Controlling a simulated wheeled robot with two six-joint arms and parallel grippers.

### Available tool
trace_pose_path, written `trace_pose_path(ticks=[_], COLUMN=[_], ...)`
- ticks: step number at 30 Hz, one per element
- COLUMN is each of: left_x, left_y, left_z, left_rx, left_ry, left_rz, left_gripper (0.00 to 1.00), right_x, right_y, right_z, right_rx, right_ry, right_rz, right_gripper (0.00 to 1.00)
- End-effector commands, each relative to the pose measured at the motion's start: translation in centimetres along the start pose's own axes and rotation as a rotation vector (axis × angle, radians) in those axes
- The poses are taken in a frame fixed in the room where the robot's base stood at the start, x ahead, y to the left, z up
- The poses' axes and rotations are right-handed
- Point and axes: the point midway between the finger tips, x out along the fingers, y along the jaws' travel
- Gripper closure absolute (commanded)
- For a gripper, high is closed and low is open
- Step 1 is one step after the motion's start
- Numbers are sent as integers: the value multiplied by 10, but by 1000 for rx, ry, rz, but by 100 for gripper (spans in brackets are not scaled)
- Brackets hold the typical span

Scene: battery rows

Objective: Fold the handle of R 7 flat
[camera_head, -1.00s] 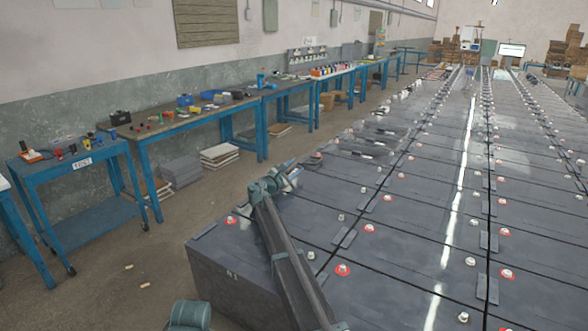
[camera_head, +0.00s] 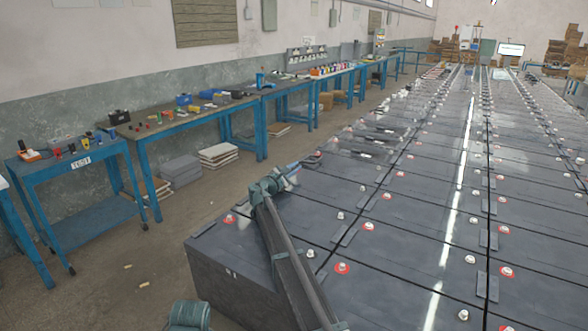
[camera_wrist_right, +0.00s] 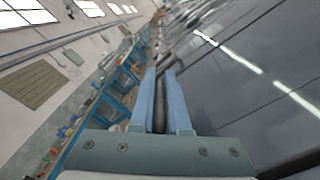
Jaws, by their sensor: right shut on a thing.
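My right gripper (camera_head: 296,170) reaches over the near left edge of the dark battery rows. In the right wrist view its two blue fingers (camera_wrist_right: 163,75) are shut on a dark bar (camera_wrist_right: 160,112), which looks like a battery handle. The bar runs along between the fingers and past their tips. The fingers hide most of it, and I cannot read a label that marks it as R 7. In the head view the far end of the grip is small and hard to make out.
Dark batteries (camera_head: 410,225) with terminals, some red-ringed, fill the right side in long rows. The near battery's front face (camera_head: 225,275) drops to the floor. Blue benches (camera_head: 75,165) with tools line the left wall. Open floor (camera_head: 110,290) lies between them and the rows.

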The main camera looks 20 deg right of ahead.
Motion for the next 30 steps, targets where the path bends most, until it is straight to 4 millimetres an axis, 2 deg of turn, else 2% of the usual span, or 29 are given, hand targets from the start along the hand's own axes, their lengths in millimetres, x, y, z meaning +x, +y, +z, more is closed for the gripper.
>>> trace_pose_path(ticks=[3,4,8,9,17,20,23,30], left_x=[0,0,0,0,0,0,0,0], left_y=[0,0,0,0,0,0,0,0], left_z=[0,0,0,0,0,0,0,0], left_rx=[0,0,0,0,0,0,0,0], left_ry=[0,0,0,0,0,0,0,0], left_rz=[0,0,0,0,0,0,0,0], left_gripper=[56,56,56,56,56,56,56,56], right_x=[0,0,0,0,-1,-7,-22,-76], right_y=[0,0,0,0,0,0,0,-1], right_z=[0,0,0,0,0,0,0,1], right_rx=[0,-1,-1,-1,-1,-1,-1,-1], right_ry=[1,1,1,1,0,1,2,2], right_rz=[0,0,0,0,0,0,2,2], right_gripper=[100,83,59,56,56,56,56,56])
